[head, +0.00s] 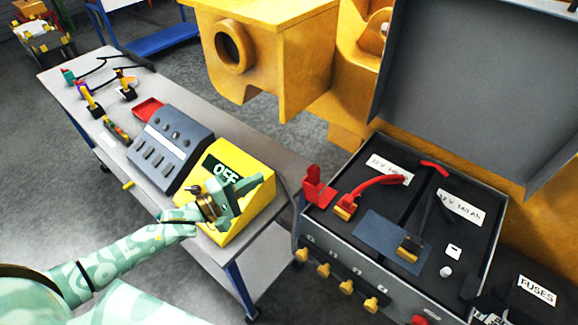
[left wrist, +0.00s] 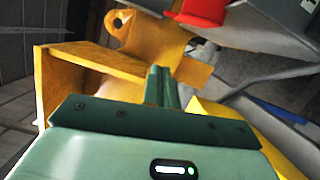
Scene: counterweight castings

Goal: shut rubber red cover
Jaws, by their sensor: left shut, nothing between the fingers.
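The red cover (head: 318,188) stands upright, open, at the near left corner of the grey battery box (head: 372,255). A red cable end with a brass-coloured clamp (head: 345,207) lies just right of it. My left gripper (head: 258,181) is shut and empty, in front of the yellow OFF box (head: 246,152) on the bench, to the left of the red cover and apart from it. In the left wrist view the shut fingers (left wrist: 160,85) point towards a red piece (left wrist: 200,12) at the top edge, probably the cover. My right gripper is not in view.
The box's grey lid (head: 475,85) stands open at the back right. A black cable with a clamp (head: 410,247) lies inside. The bench (head: 95,75) also carries a grey switch panel (head: 170,150) and a red tray (head: 148,109). A yellow casting (head: 265,45) stands behind.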

